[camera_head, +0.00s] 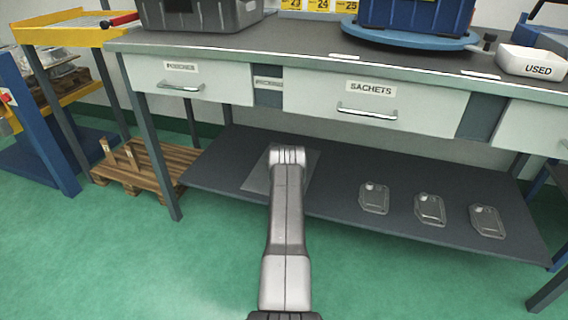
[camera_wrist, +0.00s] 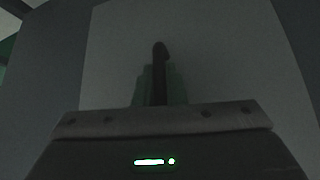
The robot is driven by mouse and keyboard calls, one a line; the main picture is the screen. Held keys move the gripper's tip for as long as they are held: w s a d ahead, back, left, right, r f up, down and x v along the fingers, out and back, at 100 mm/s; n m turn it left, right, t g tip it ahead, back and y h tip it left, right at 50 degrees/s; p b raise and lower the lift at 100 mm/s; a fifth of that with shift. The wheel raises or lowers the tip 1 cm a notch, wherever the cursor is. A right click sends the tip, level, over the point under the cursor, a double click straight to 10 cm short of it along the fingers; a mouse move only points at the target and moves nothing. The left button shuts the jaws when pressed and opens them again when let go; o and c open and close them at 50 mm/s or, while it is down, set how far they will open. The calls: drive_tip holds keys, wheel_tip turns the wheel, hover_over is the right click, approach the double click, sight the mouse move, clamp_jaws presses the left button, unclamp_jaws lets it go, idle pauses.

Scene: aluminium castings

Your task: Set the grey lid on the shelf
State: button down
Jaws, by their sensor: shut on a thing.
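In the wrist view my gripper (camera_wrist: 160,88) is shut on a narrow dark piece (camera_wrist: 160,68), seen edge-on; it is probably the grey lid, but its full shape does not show. In the head view my forearm reaches under the bench and hides the gripper and what it holds. The dark grey lower shelf (camera_head: 335,208) runs beneath the drawers. A pale grey mat (camera_head: 256,177) lies on its left half, partly behind my arm; a pale surface also fills the wrist view (camera_wrist: 230,50).
Three grey castings (camera_head: 374,198) (camera_head: 430,210) (camera_head: 487,221) lie in a row on the right half of the shelf. Drawers marked SACHETS (camera_head: 370,100) and POUCHES (camera_head: 185,82) hang above. A bench leg (camera_head: 162,170) and a wooden pallet (camera_head: 150,168) stand at left.

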drive_tip(key=shift+f, duration=0.1)
drive_tip(key=c, duration=1.4)
unclamp_jaws()
